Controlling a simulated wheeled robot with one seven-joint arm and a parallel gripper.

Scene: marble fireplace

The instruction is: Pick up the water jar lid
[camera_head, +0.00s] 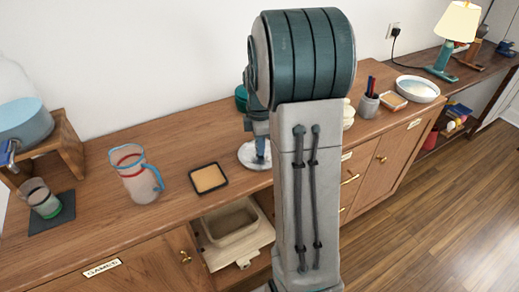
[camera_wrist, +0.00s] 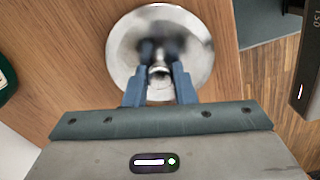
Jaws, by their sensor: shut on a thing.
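The water jar lid (camera_wrist: 128,52) is a round, shiny silver disc with a small knob in its middle, seen from above in the wrist view. My gripper (camera_wrist: 160,72) is over its centre, with both blue fingers shut on the knob. In the head view the lid (camera_head: 246,155) is a pale disc at the wooden cabinet top, partly hidden by my arm. My gripper (camera_head: 261,149) points down onto it there. I cannot tell whether the lid touches the wood or is just above it.
On the cabinet top (camera_head: 100,190) stand a glass pitcher (camera_head: 138,178) and a small square tray (camera_head: 208,178) left of the lid. A green container (camera_head: 241,92) is behind. A pen cup (camera_head: 368,106) and bowl (camera_head: 417,89) stand right.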

